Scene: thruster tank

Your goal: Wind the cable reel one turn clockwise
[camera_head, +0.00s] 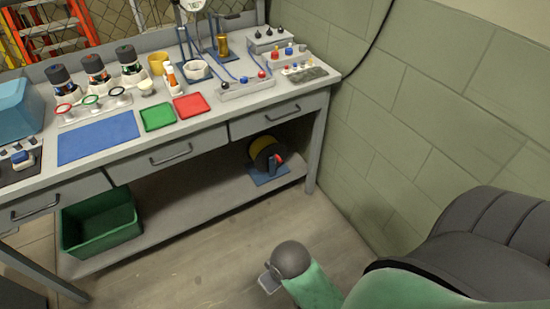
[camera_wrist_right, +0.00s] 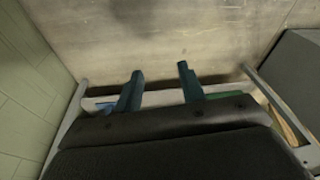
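The cable reel (camera_head: 264,153) stands on the lower shelf under the workbench, near its right end. It has a yellow drum with dark sides, a small red part at its right and a blue base (camera_head: 271,174). The reel cannot be clearly made out in that view. My left gripper is in neither view.
A green bin (camera_head: 100,226) sits at the left of the lower shelf (camera_head: 200,207). The bench's right leg (camera_head: 317,150) stands just right of the reel, near the block wall (camera_head: 430,110). Drawers hang above the reel. The floor (camera_head: 225,262) before the shelf is clear.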

